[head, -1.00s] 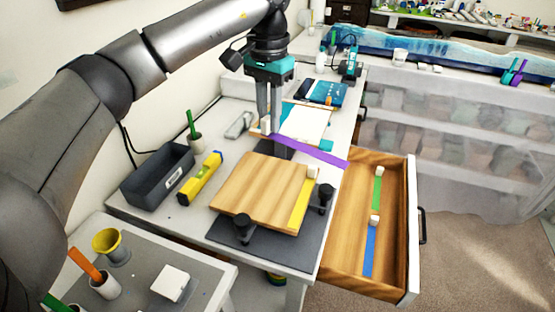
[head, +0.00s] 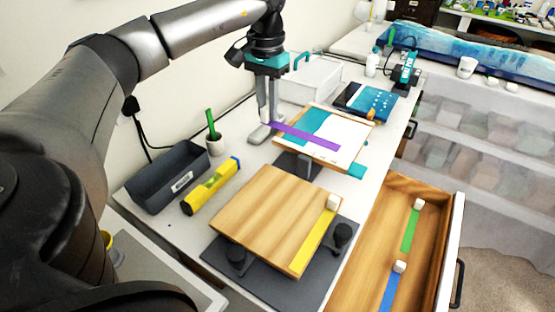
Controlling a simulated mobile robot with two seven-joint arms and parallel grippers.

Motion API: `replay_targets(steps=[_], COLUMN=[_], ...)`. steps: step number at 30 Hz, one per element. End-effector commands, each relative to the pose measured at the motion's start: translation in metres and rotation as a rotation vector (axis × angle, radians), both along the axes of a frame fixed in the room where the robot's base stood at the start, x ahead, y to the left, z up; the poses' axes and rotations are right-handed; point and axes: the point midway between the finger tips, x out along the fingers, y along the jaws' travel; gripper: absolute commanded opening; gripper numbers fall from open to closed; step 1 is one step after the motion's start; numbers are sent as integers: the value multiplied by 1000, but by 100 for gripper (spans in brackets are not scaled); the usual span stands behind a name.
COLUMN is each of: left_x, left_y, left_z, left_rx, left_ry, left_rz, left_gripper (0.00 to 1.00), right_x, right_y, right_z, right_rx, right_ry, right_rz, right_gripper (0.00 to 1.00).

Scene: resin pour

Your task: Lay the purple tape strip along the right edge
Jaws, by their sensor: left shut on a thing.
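The purple tape strip (head: 306,136) hangs out to the right from my left gripper (head: 268,123), which is shut on its left end. My right gripper is not in view.
An open wooden drawer (head: 372,262) on the right holds a green strip (head: 410,230) and a blue strip (head: 390,291), with white blocks. Black knobs (head: 342,235) stand by the board.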

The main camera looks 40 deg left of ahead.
Motion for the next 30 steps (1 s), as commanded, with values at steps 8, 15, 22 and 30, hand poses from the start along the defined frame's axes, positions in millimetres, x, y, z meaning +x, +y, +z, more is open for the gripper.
replay_targets(steps=[8,15,22,30], left_x=[-1,0,0,1], left_y=[0,0,0,0], left_z=[-74,-101,-134,-143], left_rx=[2,0,1,1], left_ry=[4,0,3,-1], left_rz=[0,1,1,0], left_gripper=[0,0,0,0], right_x=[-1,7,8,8], right_y=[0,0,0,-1], right_z=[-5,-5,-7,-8], right_rx=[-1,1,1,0], right_ry=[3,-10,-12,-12], right_rz=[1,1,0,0], right_gripper=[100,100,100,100])
